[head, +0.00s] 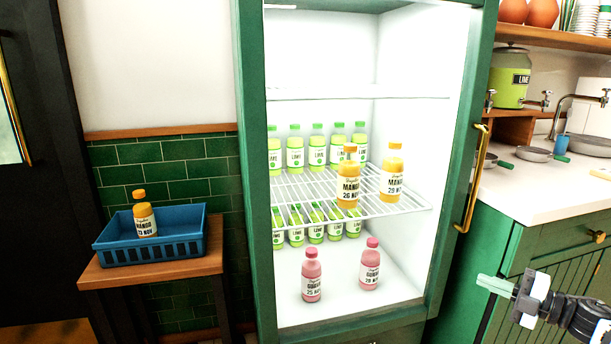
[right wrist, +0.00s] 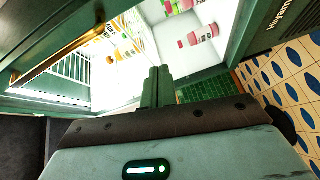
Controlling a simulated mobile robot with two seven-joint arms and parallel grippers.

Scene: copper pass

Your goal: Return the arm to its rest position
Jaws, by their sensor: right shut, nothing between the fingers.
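My right gripper (head: 494,285) is at the lower right of the head view, in front of the green counter and right of the fridge. Its fingers are shut with nothing between them; they also show shut in the right wrist view (right wrist: 157,88). It touches no bottle. My left gripper is out of view.
The fridge (head: 250,200) stands open, with lime bottles (head: 295,152), two mango bottles (head: 349,180) on the wire shelf and two pink bottles (head: 312,276) below. A blue basket (head: 180,248) with one mango bottle (head: 145,218) sits on a wooden stand (head: 150,275). A brass handle (head: 472,180) is near my right arm.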

